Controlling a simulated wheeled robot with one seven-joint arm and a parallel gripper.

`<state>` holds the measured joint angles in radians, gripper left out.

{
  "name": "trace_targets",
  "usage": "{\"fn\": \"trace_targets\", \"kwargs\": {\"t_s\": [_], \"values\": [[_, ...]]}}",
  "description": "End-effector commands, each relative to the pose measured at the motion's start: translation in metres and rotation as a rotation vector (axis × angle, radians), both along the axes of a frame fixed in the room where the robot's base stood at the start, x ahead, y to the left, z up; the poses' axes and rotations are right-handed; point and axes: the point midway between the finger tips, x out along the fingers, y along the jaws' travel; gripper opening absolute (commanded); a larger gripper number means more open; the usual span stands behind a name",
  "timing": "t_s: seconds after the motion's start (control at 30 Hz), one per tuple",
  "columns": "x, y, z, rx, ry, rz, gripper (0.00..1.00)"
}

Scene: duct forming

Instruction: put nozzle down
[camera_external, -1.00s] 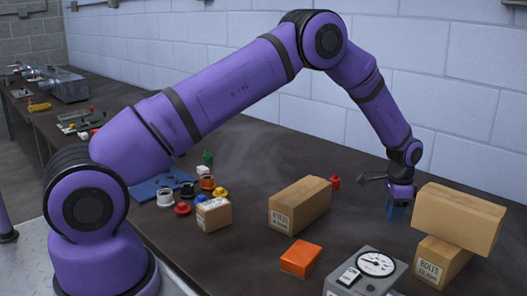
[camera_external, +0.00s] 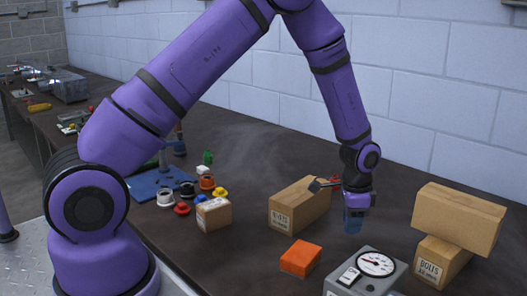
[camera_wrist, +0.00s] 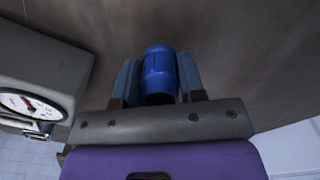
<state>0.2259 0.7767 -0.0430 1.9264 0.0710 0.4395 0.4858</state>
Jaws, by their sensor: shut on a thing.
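My gripper (camera_external: 354,212) is above the dark bench, between the long cardboard box and the gauge box, pointing down. In the wrist view, my gripper (camera_wrist: 158,85) is shut on a blue cylindrical nozzle (camera_wrist: 159,70) with a ribbed band. The nozzle sits between the two fingers, its end pointing away from the palm. In the external view the nozzle is hard to tell apart from the bluish fingers. I cannot tell for sure how far it is above the bench, but it appears clear of the surface.
A grey gauge box (camera_external: 368,277) stands in front, with an orange block (camera_external: 301,258) to its left. A long cardboard box (camera_external: 299,206) is left of my gripper, and two stacked boxes (camera_external: 458,216) are to the right. Small coloured parts lie near a blue mat (camera_external: 150,185).

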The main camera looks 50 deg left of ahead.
Motion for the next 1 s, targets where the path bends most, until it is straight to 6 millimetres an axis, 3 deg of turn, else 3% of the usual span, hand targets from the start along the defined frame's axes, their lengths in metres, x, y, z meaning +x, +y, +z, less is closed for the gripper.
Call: {"fn": "trace_targets", "kwargs": {"t_s": [0.17,0.4,0.73,1.0], "values": [[-0.001,0.000,0.018,-0.001,-0.003,0.000,0.14],[-0.001,0.001,0.086,-0.002,-0.006,0.001,0.14],[-0.001,0.001,0.158,-0.001,-0.005,0.001,0.14],[-0.012,0.063,0.154,-0.001,0.001,0.026,0.14]]}}
